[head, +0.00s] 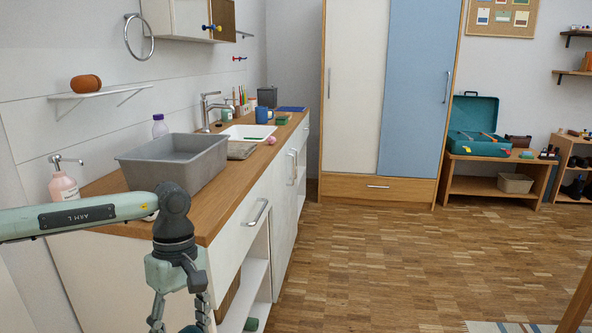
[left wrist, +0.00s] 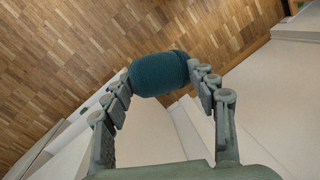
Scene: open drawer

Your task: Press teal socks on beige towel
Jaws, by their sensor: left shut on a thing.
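My left gripper (head: 180,322) hangs at the bottom of the head view, in front of the counter's white front, its fingertips cut off by the frame edge. In the left wrist view its fingers (left wrist: 159,76) are closed on both ends of the teal socks (left wrist: 160,73), a dark rounded bundle. A sliver of teal (head: 190,329) shows between the fingers in the head view. My right gripper is not in view.
A grey tub (head: 174,162) stands on the wooden counter, with a pink soap bottle (head: 64,187) nearby. A green item (head: 251,324) lies low in the open shelf under the counter. The parquet floor (head: 390,260) to the right is mostly clear.

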